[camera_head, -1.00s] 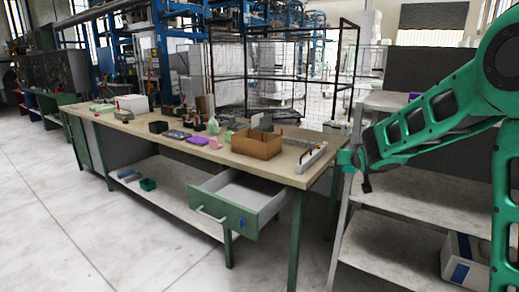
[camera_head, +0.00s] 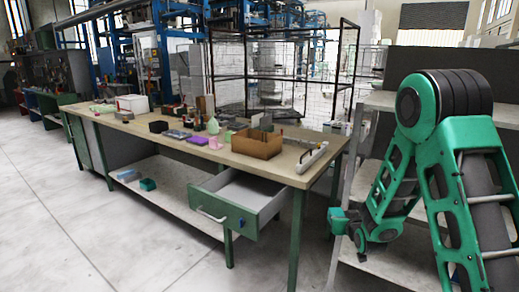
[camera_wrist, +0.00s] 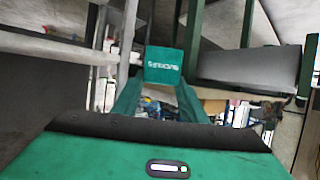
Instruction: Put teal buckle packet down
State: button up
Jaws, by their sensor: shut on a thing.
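The teal buckle packet (camera_wrist: 163,66) is a small box with pale lettering, seen at the far end of the fingers in the wrist view. My gripper (camera_wrist: 160,86) is shut on it, one finger along each side. In the head view the packet (camera_head: 338,221) shows at the left tip of my gripper (camera_head: 350,232). It is held in the air beside the grey shelf unit's left front post, to the right of the workbench in the picture. Nothing visible supports it from below.
The workbench (camera_head: 222,162) carries a cardboard box (camera_head: 257,144) and several small items. Its open drawer (camera_head: 233,213) juts out at the front. The bench's lower shelf (camera_head: 176,196) is mostly bare. Grey shelves (camera_head: 390,275) stand close to my arm. The floor in front is clear.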

jog(key=s+f, duration=0.4)
jog(key=f, duration=0.2)
jog(key=v, duration=0.6)
jog(key=shift+s, duration=0.2)
